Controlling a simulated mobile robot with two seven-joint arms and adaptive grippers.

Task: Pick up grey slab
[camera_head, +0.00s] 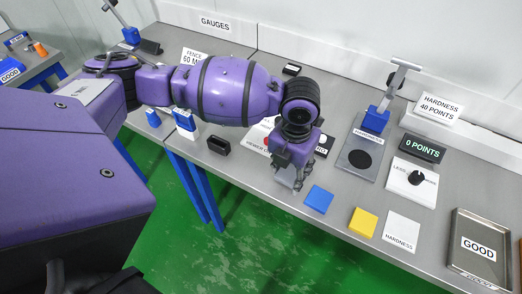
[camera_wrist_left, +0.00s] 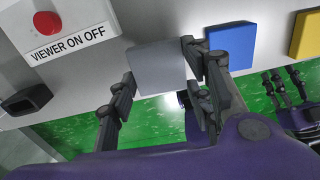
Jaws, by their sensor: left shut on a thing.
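The grey slab (camera_wrist_left: 158,68) is a flat square block at the front edge of the bench, between the two fingers of my left gripper (camera_wrist_left: 165,85) in the left wrist view. My left gripper is shut on it, one finger on each side. In the head view my left gripper (camera_head: 289,178) points down at the bench's front edge and largely hides the slab. What looks like my right gripper (camera_wrist_left: 285,92) shows small at the right of the left wrist view, beyond the bench edge; its jaw state is unclear.
A blue slab (camera_head: 319,199) and a yellow slab (camera_head: 363,221) lie to the right, then a white hardness card (camera_head: 401,231) and a GOOD tray (camera_head: 457,262). A durometer stand (camera_head: 378,118) rises behind. A red button (camera_wrist_left: 47,22) is left of the slab.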

